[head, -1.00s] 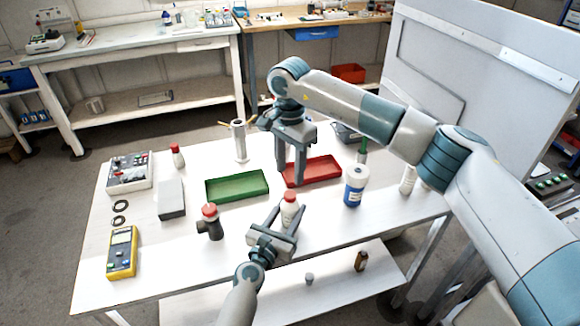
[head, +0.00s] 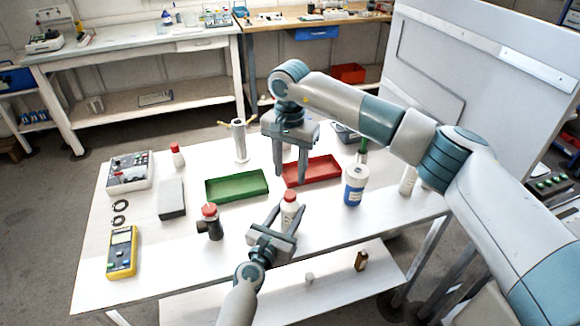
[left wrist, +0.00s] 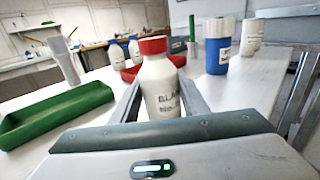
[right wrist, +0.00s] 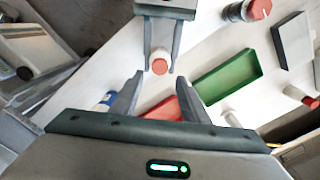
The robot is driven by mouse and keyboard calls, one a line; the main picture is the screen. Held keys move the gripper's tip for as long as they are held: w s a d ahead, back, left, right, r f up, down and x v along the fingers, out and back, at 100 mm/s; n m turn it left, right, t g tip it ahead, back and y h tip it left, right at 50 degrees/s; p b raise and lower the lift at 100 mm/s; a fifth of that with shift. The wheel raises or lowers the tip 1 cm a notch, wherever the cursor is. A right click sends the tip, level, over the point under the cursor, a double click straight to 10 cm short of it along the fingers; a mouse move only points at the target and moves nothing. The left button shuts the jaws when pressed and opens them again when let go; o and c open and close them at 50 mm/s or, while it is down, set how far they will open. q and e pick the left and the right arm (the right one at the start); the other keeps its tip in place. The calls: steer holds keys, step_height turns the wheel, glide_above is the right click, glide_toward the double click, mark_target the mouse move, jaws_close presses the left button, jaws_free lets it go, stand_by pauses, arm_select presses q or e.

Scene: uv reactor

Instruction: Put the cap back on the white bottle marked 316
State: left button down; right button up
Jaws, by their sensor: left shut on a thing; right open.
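A white bottle (head: 289,213) with a red cap (head: 290,196) stands upright between the fingers of my left gripper (head: 287,210), which is shut on it. In the left wrist view this bottle (left wrist: 160,88) has a dark label that seems to read "BLANK". My right gripper (head: 291,176) is open and empty above the table, behind the held bottle, by the red tray (head: 325,172). In the right wrist view the red cap (right wrist: 160,66) shows beyond its open fingers. I cannot read a 316 mark on any bottle, and I see no loose cap.
A green tray (head: 237,187), a dark fitting with a red top (head: 211,225), a blue-and-white bottle (head: 354,187) and a yellow meter (head: 122,253) are on the table. Another red-capped bottle (head: 177,156) stands at back left. A white bottle (head: 408,181) stands near my right arm.

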mark_target(290, 194)
steer(key=shift+f, duration=3.6)
steer(key=shift+c, duration=0.2)
jaws_close()
